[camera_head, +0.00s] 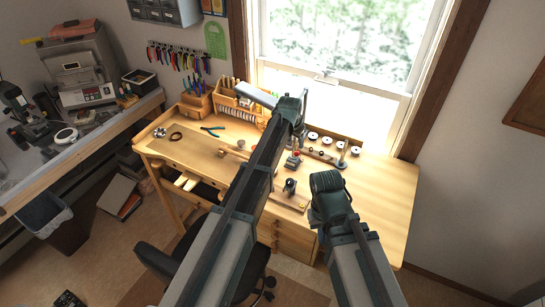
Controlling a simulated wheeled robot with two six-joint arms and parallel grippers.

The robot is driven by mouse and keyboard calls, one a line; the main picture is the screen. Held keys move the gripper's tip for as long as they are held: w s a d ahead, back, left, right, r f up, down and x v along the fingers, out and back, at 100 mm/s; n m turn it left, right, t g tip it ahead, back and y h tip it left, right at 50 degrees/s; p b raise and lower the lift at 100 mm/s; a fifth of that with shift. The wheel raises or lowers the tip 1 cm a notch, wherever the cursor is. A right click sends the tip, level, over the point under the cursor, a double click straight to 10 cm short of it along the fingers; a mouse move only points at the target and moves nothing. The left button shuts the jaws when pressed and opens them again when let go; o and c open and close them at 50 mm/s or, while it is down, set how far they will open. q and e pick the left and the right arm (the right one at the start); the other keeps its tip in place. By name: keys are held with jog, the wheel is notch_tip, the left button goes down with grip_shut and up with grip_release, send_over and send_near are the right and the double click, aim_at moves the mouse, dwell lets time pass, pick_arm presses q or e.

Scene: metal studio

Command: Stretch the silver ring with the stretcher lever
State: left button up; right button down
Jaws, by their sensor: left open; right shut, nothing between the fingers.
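My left gripper (301,97) is at the end of the long arm, over the back of the wooden workbench (386,194) by the window. It is open; its fingers are hard to make out. My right gripper (326,180) is lower and nearer, over the bench's front right part, shut and empty. A small dark tool (290,186) stands on a wooden board between the two arms; I cannot tell if it is the ring stretcher. I cannot make out the silver ring or the lever at this size. My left arm hides part of the bench middle.
A rack with several white spools (327,140) runs along the bench's back. Blue-handled pliers (211,130) lie at the left, near a wooden tool organizer (236,101). A dark chair (160,262) stands in front. The bench's right end is clear.

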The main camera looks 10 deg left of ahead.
aim_at(298, 155)
pick_arm(q)
jog(key=shift+d, duration=0.1)
jog(key=b+x, duration=1.2)
jog(key=x, duration=0.2)
jog(key=shift+b, duration=0.35)
jog(key=shift+r, duration=0.1)
grip_shut()
dwell(1.1)
